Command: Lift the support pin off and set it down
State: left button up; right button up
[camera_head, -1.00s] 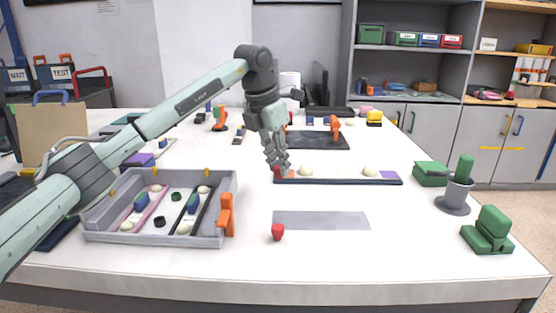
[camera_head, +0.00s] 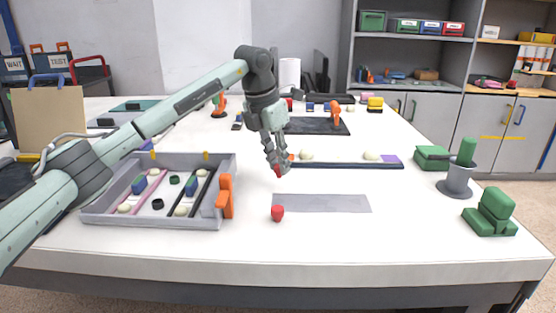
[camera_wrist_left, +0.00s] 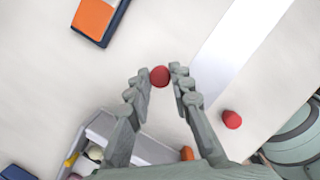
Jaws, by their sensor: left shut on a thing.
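My left gripper (camera_head: 277,170) is shut on a red support pin (camera_head: 279,173), held between its fingertips. In the left wrist view the gripper (camera_wrist_left: 162,80) shows the red end of the held pin (camera_wrist_left: 159,76) between the fingers. In the head view it appears just in front of the left end of a dark bar (camera_head: 345,165). A second red pin (camera_head: 277,213) stands on the white table apart from the gripper; it also shows in the left wrist view (camera_wrist_left: 232,119). My right gripper is out of view.
A grey flat strip (camera_head: 325,204) lies on the table to the right of the second pin. A grey parts tray (camera_head: 100,218) with an orange clamp (camera_head: 226,196) stands at left. Green blocks (camera_head: 490,215) and a grey cup (camera_head: 457,182) stand at right. The front table is clear.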

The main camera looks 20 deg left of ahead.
pick_arm(q)
jog(key=shift+f+b, duration=0.65)
jog(key=shift+f, duration=0.55)
jog(key=o, duration=0.8)
jog(key=shift+r, duration=0.1)
jog(key=v, duration=1.2)
jog(key=shift+d, duration=0.1)
